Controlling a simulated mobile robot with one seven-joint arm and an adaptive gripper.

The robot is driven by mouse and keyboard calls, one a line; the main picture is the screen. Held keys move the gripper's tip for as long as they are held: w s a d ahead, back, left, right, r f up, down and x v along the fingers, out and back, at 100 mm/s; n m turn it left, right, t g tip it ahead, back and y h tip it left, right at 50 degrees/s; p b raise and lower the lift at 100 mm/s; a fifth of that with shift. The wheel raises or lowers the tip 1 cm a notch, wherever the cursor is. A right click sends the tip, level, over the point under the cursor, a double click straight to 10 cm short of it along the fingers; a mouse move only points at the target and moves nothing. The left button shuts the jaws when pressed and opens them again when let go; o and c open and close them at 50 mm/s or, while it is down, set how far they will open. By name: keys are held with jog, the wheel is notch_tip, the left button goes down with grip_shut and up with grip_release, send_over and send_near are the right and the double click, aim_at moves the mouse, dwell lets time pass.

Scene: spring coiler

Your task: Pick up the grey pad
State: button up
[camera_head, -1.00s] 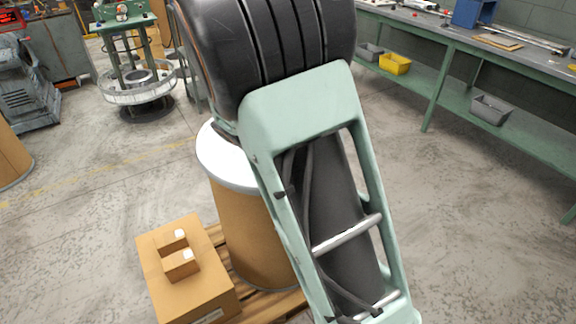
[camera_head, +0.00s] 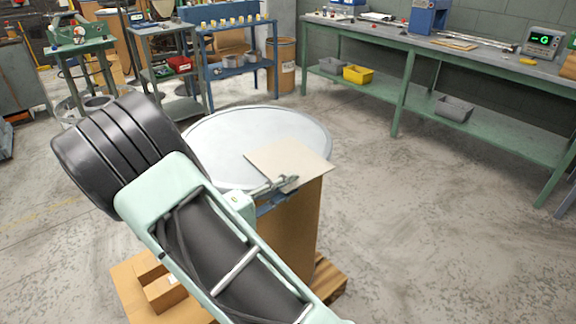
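A flat, square, pale grey-beige pad (camera_head: 285,158) shows over the right front part of a round white drum lid (camera_head: 225,133). Its right corner reaches past the lid's rim. I cannot tell whether it lies on the lid or is just above it. My gripper (camera_head: 286,184) is at the pad's near edge, with its fingers overlapping that edge in the picture. The fingers are small here, and I cannot tell whether they are closed on the pad. My arm hides the left front of the drum.
The brown drum (camera_head: 298,225) stands on a wooden pallet (camera_head: 328,280) beside a cardboard box (camera_head: 128,282). A green workbench (camera_head: 490,70) with bins on its lower shelf runs along the right. A blue table and carts stand behind. The floor at right is clear.

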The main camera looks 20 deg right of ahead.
aim_at(309, 176)
jog(key=x, duration=0.2)
jog(key=b+x, duration=0.1)
jog(key=x, duration=0.1)
jog(key=s+x, duration=0.1)
jog(key=x, duration=0.1)
jog(key=shift+d, duration=0.2)
jog(key=shift+w+d, duration=0.15)
jog(key=shift+d, duration=0.2)
grip_shut()
